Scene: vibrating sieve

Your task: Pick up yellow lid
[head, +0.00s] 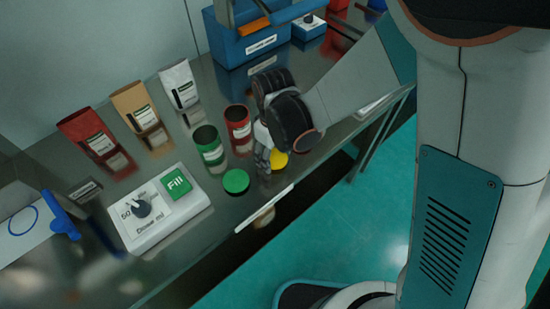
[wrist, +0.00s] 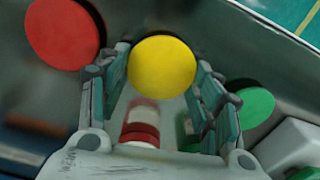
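The yellow lid (wrist: 162,64) lies between the two fingers of my gripper (wrist: 163,75) in the wrist view. Small gaps seem to show beside it, and I cannot tell whether the fingertips touch it. The fingers stand apart. In the head view the yellow lid (head: 279,158) is partly hidden behind my gripper (head: 263,160), which is low at the table's front edge.
A green lid (head: 236,181) lies left of my gripper, and a red lid (wrist: 64,34) shows in the wrist view. Green (head: 209,150) and red (head: 238,128) open cans stand behind. A doser box (head: 158,215) sits at the left on the metal table.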

